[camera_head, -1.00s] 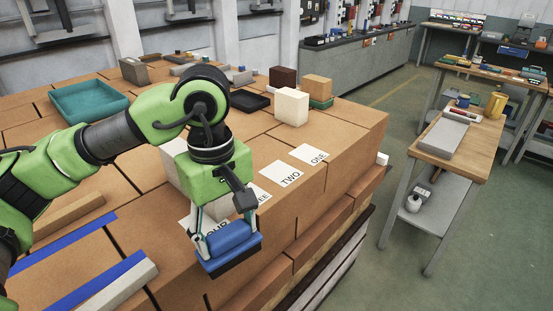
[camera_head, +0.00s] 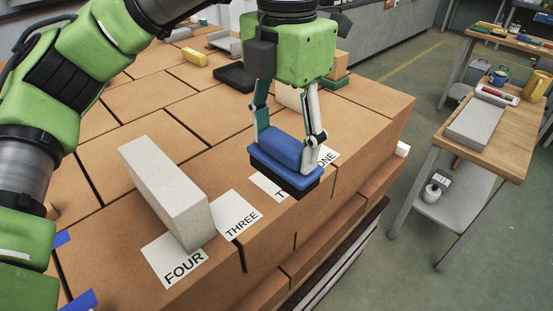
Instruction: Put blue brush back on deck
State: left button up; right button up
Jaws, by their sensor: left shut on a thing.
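The blue brush (camera_head: 283,155) has a blue block handle, a blue base and dark bristles underneath. My left gripper (camera_head: 288,140) is shut on its handle, one finger on each side. The brush is over the brick deck (camera_head: 120,215) near its front right edge, covering part of the card marked TWO (camera_head: 268,184). I cannot tell whether the bristles touch the deck. My right gripper is not in view.
A pale block (camera_head: 165,190) stands on the deck next to the cards FOUR (camera_head: 175,265) and THREE (camera_head: 238,217). Card ONE (camera_head: 328,156) is partly hidden. A black tray (camera_head: 235,77) and a yellow piece (camera_head: 194,57) lie behind. A wooden workbench (camera_head: 500,145) stands at right.

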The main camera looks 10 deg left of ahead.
pick_arm(q)
jog(key=w+a+f+p, duration=0.1)
jog(key=w+f+p, duration=0.2)
jog(key=w+f, duration=0.1)
jog(key=w+a+f+p, duration=0.2)
jog(key=w+f+p, duration=0.1)
jog(key=w, duration=0.1)
jog(key=w+a+f+p, duration=0.1)
jog(key=w+f+p, duration=0.2)
jog(key=w+f, duration=0.1)
jog(key=shift+w+a+f, duration=0.3)
jog(key=shift+f, duration=0.55)
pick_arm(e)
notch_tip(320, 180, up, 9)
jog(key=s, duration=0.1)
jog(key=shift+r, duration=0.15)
pick_arm(q)
jog(key=shift+f, duration=0.1)
